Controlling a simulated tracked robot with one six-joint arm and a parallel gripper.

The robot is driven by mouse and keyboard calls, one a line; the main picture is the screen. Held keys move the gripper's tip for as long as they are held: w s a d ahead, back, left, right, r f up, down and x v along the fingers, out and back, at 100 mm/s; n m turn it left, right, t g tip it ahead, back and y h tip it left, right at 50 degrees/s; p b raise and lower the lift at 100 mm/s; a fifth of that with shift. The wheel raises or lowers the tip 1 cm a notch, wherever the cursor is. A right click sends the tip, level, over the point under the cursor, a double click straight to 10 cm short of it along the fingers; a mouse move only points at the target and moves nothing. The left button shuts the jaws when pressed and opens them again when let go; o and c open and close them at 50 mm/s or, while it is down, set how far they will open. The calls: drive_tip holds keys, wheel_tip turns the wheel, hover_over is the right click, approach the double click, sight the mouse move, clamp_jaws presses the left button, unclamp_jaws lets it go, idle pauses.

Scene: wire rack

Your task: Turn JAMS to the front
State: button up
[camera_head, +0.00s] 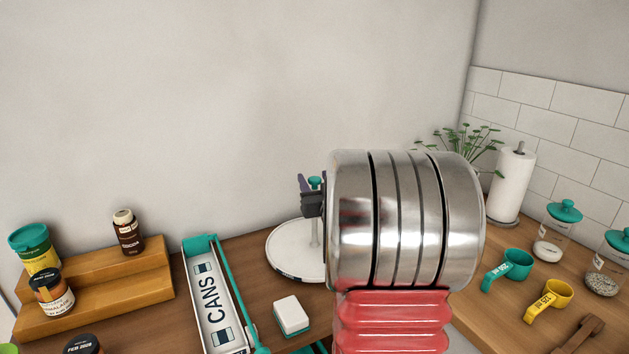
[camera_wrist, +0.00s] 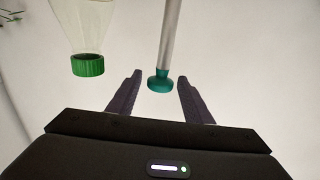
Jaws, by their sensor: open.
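A white round turntable (camera_head: 285,247) stands on the counter by the wall, with its right part hidden behind my arm. A grey post (camera_head: 315,230) rises from it to a teal knob (camera_head: 314,182); this knob also shows in the wrist view (camera_wrist: 159,84). My gripper (camera_wrist: 158,76) is open, its dark fingers on either side of the knob in the wrist view. I cannot tell whether they touch it. In the head view my gripper (camera_head: 308,198) is at the knob's height. Dark print on the turntable's front rim is too small to read; no JAMS label is legible.
A green-capped clear bottle (camera_wrist: 88,64) is beside the post in the wrist view. A CANS bin (camera_head: 210,310) and a white box (camera_head: 291,314) stand in front left. A wooden step shelf (camera_head: 130,285) holds jars. Measuring cups (camera_head: 510,268) lie right.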

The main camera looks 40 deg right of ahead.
drive_tip(key=shift+w+d, duration=0.1)
drive_tip(key=shift+w, duration=0.1)
drive_tip(key=shift+c, duration=0.7)
clamp_jaws()
